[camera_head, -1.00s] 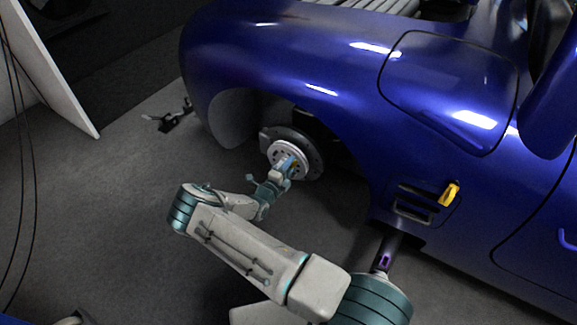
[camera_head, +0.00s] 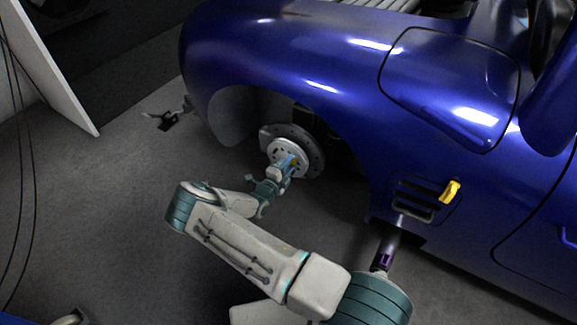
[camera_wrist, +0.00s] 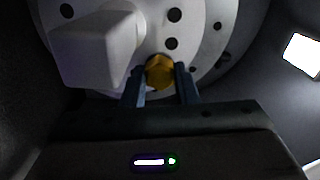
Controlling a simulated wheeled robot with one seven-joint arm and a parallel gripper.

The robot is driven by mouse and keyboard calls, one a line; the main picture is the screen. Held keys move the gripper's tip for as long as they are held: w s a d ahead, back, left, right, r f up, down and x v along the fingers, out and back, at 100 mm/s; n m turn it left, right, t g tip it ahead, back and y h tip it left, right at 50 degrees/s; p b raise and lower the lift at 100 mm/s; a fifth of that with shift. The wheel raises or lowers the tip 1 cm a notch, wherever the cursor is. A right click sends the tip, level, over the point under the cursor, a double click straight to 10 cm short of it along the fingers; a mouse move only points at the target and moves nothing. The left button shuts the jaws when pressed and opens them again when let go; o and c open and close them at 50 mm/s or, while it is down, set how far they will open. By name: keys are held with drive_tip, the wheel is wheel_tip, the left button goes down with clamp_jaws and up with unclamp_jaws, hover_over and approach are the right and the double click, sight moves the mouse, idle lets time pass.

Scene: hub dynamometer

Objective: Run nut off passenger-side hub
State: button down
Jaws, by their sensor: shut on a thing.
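The hub (camera_head: 287,150) with its brake disc (camera_head: 313,155) sits in the open wheel arch of the blue car in the head view. In the wrist view the pale hub face (camera_wrist: 200,50) with dark holes fills the top. A brass-coloured nut (camera_wrist: 160,71) is between the two fingertips of my gripper (camera_wrist: 160,82), in front of the hub face. My gripper is shut on the nut. Whether the nut still touches a stud is hidden. In the head view my gripper (camera_head: 287,166) is at the hub, with the nut too small to make out clearly.
A pale block-like part (camera_wrist: 95,48) stands out from the hub left of the nut. The blue car body (camera_head: 300,60) overhangs the wheel arch. A dark stand (camera_head: 388,246) is under the sill. A small dark object (camera_head: 167,122) lies on the floor.

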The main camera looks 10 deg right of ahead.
drive_tip(key=n+b, duration=0.1)
drive_tip(key=n, duration=0.7)
drive_tip(key=c, duration=1.3)
unclamp_jaws()
drive_tip(key=m+p, duration=0.2)
drive_tip(key=m, duration=0.9)
drive_tip(key=shift+m, duration=0.3)
